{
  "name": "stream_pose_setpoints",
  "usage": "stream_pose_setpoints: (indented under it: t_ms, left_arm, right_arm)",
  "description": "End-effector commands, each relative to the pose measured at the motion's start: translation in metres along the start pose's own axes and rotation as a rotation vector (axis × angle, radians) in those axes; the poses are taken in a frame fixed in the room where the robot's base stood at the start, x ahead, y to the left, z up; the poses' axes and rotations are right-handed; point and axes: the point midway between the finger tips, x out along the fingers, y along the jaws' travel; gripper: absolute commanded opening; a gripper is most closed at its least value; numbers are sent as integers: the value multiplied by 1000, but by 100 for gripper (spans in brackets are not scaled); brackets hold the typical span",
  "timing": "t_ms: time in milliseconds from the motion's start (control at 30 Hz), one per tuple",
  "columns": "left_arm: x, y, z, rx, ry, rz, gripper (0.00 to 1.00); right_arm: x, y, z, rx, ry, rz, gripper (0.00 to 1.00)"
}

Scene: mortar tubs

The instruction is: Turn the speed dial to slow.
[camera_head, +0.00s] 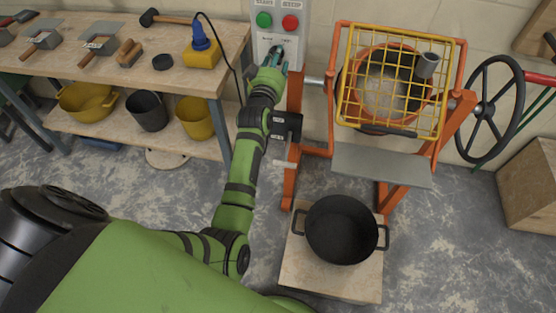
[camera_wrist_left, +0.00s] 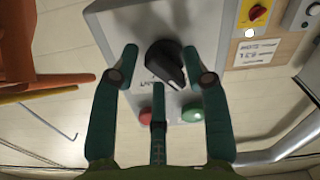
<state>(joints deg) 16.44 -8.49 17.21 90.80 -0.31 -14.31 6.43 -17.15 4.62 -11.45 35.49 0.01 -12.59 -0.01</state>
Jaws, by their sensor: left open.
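The speed dial (camera_wrist_left: 168,64) is a black knob on the light grey control box (camera_head: 278,18). The wrist view shows it close up, its pointer slanting toward the lower right. My left gripper (camera_head: 270,62) is at the lower part of the box, below the green button (camera_head: 264,19) and red button (camera_head: 290,22). It is open, with two fingers on either side of the dial in the wrist view and the third near the buttons. I cannot tell whether any finger touches the dial. In the head view the gripper mostly hides the dial. My right gripper is out of view.
The mixer with its yellow guard (camera_head: 345,75) stands right of my left arm. A black tub (camera_head: 341,230) sits on a low platform below. A workbench (camera_head: 110,62) with tools and a blue-and-yellow device is on the left.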

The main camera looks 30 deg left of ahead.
Motion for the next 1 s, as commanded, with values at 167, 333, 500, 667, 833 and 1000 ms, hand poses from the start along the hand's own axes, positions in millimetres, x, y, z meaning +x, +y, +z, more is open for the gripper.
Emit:
stream_pose_setpoints:
  t_ms: [167,333,500,667,833,1000]
  left_arm:
    - [0,-6,7,505,3,1,46]
    - [-6,-7,6,971,1,2,46]
    - [-43,-6,5,945,-1,1,46]
    - [-75,-6,4,941,0,1,46]
    - [-70,-9,40,932,-68,34,46]
    - [-72,-14,74,919,-130,63,46]
  right_arm:
    - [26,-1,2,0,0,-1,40]
    - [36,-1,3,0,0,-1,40]
    - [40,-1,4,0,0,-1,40]
    - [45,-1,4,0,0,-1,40]
    - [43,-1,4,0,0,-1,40]
    - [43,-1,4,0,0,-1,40]
